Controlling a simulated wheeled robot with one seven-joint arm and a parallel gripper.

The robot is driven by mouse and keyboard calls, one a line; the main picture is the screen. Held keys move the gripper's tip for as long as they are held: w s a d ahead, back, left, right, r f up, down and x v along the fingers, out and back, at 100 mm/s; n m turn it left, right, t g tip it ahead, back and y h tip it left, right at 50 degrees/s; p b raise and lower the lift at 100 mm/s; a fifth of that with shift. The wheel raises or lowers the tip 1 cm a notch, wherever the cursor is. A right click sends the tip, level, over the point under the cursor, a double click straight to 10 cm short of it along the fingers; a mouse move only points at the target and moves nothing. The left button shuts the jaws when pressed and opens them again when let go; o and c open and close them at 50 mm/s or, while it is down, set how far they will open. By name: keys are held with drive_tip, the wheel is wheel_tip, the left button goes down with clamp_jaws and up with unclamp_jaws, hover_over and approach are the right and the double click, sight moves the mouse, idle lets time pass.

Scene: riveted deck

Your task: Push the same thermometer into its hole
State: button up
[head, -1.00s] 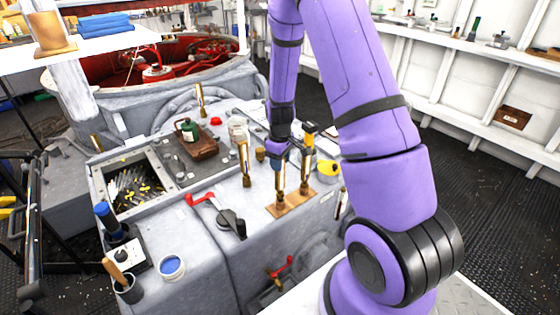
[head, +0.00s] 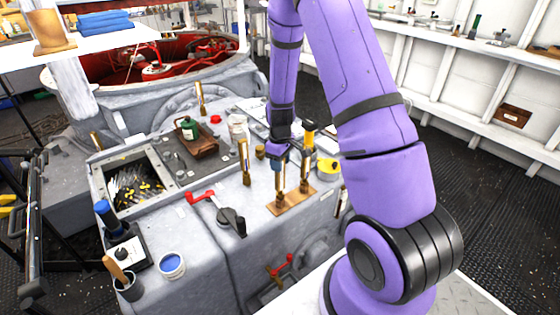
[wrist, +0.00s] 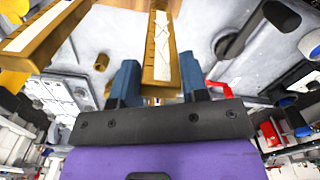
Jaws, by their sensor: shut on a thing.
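A brass thermometer (head: 281,186) with a pale scale stands upright over the brown plate (head: 274,209) at the front edge of the grey casing. My gripper (head: 279,164) is shut on its upper part. In the wrist view the same thermometer (wrist: 161,50) lies between my two blue fingers (wrist: 160,82). A second brass thermometer (head: 305,178) stands upright on the plate just to the right, and it shows at the left of the wrist view (wrist: 45,35). The hole and the thermometer's lower tip are too small to make out, so I cannot tell how deep it sits.
Another brass thermometer (head: 245,165) stands to the left of my gripper. A red-and-black lever (head: 228,218) lies front left. A yellow tape-like item (head: 328,166) and a yellow-and-black tool (head: 309,130) are close on the right.

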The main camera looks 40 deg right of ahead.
drive_tip(key=shift+f, duration=0.4)
drive_tip(key=o, duration=1)
drive_tip(key=shift+o, duration=0.2)
wheel_tip(320, 180, up, 11)
drive_tip(key=shift+f, duration=0.1)
